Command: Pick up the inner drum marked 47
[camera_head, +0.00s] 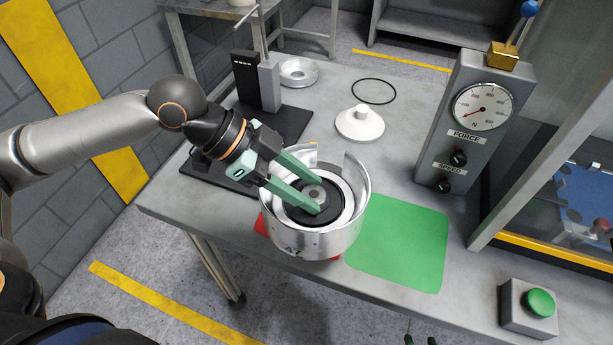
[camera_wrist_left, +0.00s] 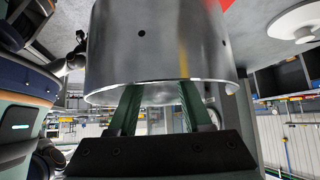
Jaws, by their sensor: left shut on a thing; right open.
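The silver inner drum marked 47 (camera_head: 325,243) stands upright over the red mat (camera_head: 261,224) in the head view, its open top showing a dark ring and a grey hub. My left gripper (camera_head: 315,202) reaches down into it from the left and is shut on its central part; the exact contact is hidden. In the left wrist view the drum's outer wall (camera_wrist_left: 160,45) fills the top, and the fingers (camera_wrist_left: 158,105) pass inside its rim. I cannot tell whether the drum touches the mat. Two dark green tips of my right gripper (camera_head: 420,341) show apart at the bottom edge.
A green mat (camera_head: 400,245) lies clear to the right. A force gauge box (camera_head: 475,120) and a green button box (camera_head: 530,307) stand further right. A white knobbed disc (camera_head: 360,124), a thin black ring (camera_head: 373,91) and a dark stand (camera_head: 258,82) are behind.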

